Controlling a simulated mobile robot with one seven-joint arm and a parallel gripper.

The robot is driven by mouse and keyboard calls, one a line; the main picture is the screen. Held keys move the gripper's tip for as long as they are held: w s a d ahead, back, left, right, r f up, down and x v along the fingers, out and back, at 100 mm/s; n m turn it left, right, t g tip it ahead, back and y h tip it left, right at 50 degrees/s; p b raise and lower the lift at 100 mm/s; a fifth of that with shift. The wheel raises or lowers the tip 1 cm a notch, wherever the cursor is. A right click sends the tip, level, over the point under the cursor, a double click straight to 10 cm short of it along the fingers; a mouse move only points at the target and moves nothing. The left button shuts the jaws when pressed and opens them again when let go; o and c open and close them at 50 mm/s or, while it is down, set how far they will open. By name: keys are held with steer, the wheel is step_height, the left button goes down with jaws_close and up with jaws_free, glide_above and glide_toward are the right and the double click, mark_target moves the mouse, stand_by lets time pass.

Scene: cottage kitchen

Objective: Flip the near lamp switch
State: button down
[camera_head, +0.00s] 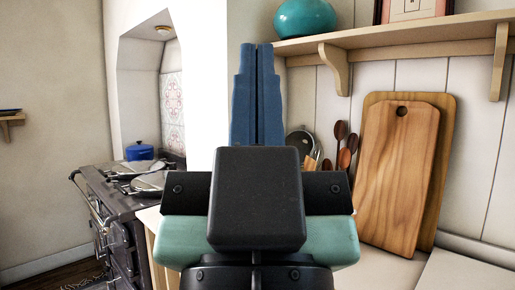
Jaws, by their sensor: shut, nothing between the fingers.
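My gripper (257,52) fills the middle of the view, its two long blue fingers pointing up and pressed together with nothing between them. The dark and teal gripper body sits below the fingers and covers the middle of the counter. The fingertips show in front of a white wall edge, just left of the shelf; I cannot tell whether they touch anything. I see no lamp switch in this view; it may be hidden behind the gripper or out of frame.
A wooden shelf (400,36) with a teal vase (305,17) juts out at upper right. Cutting boards (398,180) and wooden spoons (345,158) stand on the counter at right. A dark stove (118,225) with a blue pot (139,152) is at left.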

step_height(320, 180, up, 12)
steer(key=p, duration=1)
steer(key=shift+w, duration=0.15)
